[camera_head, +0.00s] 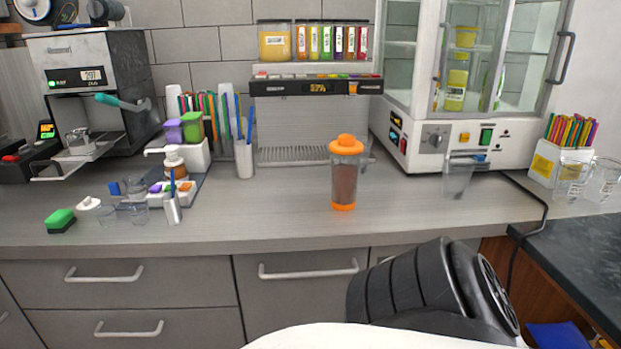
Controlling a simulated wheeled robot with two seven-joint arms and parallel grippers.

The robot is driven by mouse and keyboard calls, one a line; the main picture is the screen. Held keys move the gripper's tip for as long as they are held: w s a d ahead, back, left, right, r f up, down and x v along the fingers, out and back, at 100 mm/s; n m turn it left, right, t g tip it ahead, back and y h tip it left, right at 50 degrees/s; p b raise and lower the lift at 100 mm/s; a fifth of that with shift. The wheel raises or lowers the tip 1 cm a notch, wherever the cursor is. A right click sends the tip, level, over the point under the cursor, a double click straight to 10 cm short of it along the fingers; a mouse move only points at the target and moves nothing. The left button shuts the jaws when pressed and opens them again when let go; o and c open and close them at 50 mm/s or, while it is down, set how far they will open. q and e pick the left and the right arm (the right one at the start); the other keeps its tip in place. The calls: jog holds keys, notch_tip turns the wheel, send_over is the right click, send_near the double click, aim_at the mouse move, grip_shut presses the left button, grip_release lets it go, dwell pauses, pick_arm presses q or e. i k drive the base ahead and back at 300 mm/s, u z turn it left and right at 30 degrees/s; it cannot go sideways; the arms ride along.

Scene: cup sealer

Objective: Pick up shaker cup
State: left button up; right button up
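The shaker cup (345,182) stands upright on the grey counter, right of the middle of the head view. It has an orange lid, an orange base and a clear body with brown contents. Nothing is touching it. A dark ribbed part of my own body shows at the lower right, below the counter edge. Neither of my grippers can be seen in this view.
A dispenser (316,88) stands behind the cup, and a glass-doored cabinet machine (440,135) is at the back right. A clear cup (459,178) stands to the right. A coffee machine (95,80) and small containers fill the left. The counter front (270,222) is clear.

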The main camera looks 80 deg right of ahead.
aim_at(344, 169)
jog(key=i, duration=1.1)
jog(key=z, duration=2.4)
